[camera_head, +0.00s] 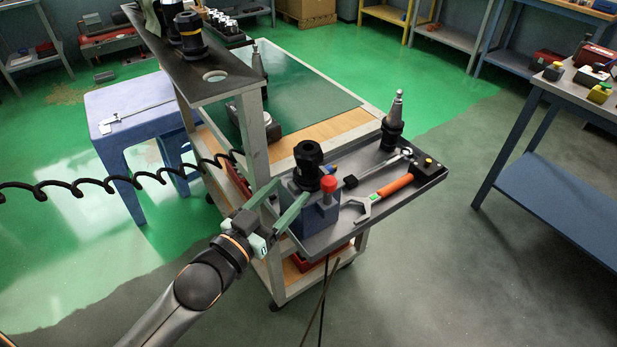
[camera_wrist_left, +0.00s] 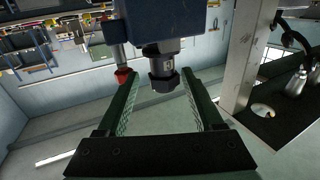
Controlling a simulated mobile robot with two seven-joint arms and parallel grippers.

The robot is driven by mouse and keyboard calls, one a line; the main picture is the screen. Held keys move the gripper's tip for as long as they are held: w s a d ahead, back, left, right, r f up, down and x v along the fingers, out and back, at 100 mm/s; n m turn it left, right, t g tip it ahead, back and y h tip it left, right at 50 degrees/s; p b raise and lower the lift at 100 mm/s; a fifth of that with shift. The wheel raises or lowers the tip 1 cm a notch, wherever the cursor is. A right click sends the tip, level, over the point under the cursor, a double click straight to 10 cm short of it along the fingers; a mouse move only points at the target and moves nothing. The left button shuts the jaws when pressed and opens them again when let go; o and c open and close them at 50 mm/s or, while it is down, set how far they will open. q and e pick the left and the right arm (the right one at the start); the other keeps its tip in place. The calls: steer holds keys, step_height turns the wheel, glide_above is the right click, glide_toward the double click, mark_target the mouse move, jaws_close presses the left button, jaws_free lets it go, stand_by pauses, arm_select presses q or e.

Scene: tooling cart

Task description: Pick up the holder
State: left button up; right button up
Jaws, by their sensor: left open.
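A black holder (camera_head: 308,165) sits upright on a blue-grey block (camera_head: 312,212) at the near-left corner of the grey tray (camera_head: 350,217). A red-topped post (camera_head: 328,187) stands beside it. In the left wrist view the scene is inverted, with the holder (camera_wrist_left: 163,72) below the block (camera_wrist_left: 170,18). My left gripper (camera_head: 292,189) is open with green fingers, at the block's left side. In the wrist view the holder appears between the fingertips (camera_wrist_left: 160,76); contact cannot be told. Another black holder with a metal cone (camera_head: 393,125) stands at the tray's back. My right gripper is not in view.
A cart upright (camera_head: 254,140) rises close left of the gripper. The upper shelf (camera_head: 200,75) carries more black holders (camera_head: 190,35).

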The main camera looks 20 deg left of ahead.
mark_target(303, 169)
arm_select(q)
steer(key=shift+r+p+x, duration=0.2)
steer(key=shift+p+x, duration=0.05)
steer(key=shift+x, duration=1.1)
steer(key=shift+r+p+x, duration=0.25)
steer(key=shift+x, duration=1.1)
steer(key=shift+w, duration=0.45)
jaws_close()
steer(key=shift+r, duration=0.25)
